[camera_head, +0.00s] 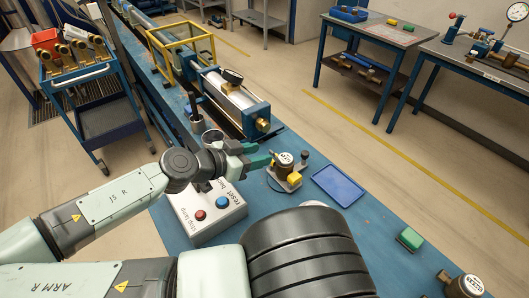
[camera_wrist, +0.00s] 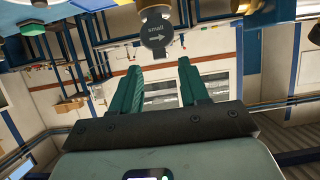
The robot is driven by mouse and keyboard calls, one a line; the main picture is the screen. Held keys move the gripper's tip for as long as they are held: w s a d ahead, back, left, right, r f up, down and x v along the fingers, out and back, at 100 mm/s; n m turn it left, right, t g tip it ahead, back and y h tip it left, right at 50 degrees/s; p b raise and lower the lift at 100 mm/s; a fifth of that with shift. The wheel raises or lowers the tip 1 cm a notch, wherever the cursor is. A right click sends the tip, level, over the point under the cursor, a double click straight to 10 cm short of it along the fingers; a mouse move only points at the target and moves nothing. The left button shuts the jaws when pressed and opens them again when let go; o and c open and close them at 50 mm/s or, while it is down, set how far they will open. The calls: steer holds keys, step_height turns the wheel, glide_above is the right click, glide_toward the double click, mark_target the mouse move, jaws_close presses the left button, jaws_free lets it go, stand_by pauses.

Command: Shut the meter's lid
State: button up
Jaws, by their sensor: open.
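The meter (camera_head: 285,159) stands on a small pale stand on the blue bench, its round white face with dark print turned up. Its lid is not clearly made out, so I cannot tell its angle. My gripper (camera_head: 264,153) is just left of the meter, its green fingers pointing at it. In the wrist view my gripper (camera_wrist: 159,66) is open, with nothing between the fingers. A dark round plate (camera_wrist: 157,35) marked "small" with an arrow shows ahead of the fingertips, under a brass part (camera_wrist: 155,10); I cannot tell whether it is the lid.
A yellow block (camera_head: 294,178) and a dark knob (camera_head: 304,155) are beside the meter. A blue tray (camera_head: 338,185) lies to the right, a button box (camera_head: 208,210) in front left. A long bench rig (camera_head: 235,100) stands behind. Another meter (camera_head: 462,285) is at lower right.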

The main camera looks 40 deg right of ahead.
mark_target(271, 152)
steer(key=shift+x, duration=1.55)
jaws_close()
